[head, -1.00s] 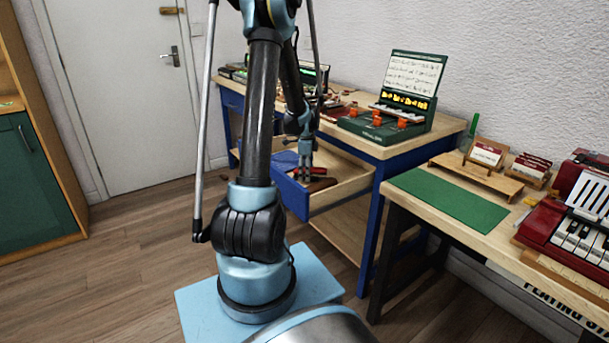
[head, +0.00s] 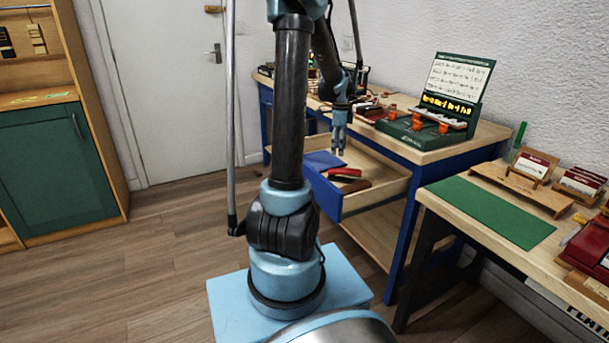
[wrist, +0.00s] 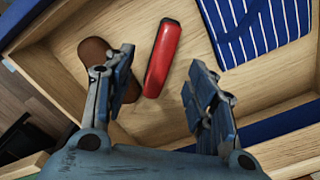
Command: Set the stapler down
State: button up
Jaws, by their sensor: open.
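The red stapler (wrist: 163,57) lies on the wooden floor of the open drawer (wrist: 265,85). In the head view the stapler (head: 345,172) is small, near the drawer's left part. My gripper (wrist: 158,85) is open and empty; in the wrist view its two fingers stand apart on either side of the stapler's lower end. In the head view my gripper (head: 340,150) hangs above the drawer, clear of the stapler.
A brown object (wrist: 108,60) lies left of the stapler, partly behind a finger. A blue striped cloth (wrist: 255,28) lies right of it. The drawer's walls surround them. The blue desk (head: 440,150) above holds a green device (head: 430,128) and other items.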

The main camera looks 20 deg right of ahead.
jog(key=s+a+r+n, duration=0.1)
jog(key=a+n, duration=0.1)
jog(key=a, duration=0.2)
jog(key=s+a+r+n, duration=0.1)
jog(key=a+r+n, duration=0.1)
jog(key=a, duration=0.3)
jog(key=s+a+r+n, duration=0.1)
jog(key=a+n, duration=0.1)
jog(key=a, duration=0.3)
jog(key=shift+r+n+t, duration=0.25)
jog(key=shift+n+t, duration=0.05)
jog(key=shift+n, duration=0.1)
jog(key=s+a+n, duration=0.5)
jog(key=a+n, duration=0.1)
jog(key=a, duration=0.4)
jog(key=s+a+f+n, duration=0.3)
jog(key=s+a+n, duration=0.3)
jog(key=s, duration=0.1)
jog(key=s+a+f+n+t, duration=0.1)
jog(key=s+a+f+n, duration=0.2)
jog(key=s+a+n, duration=0.3)
jog(key=shift+s+a+f+n+t, duration=0.3)
jog(key=shift+s+a+f+n, duration=0.15)
jog(key=shift+s, duration=0.4)
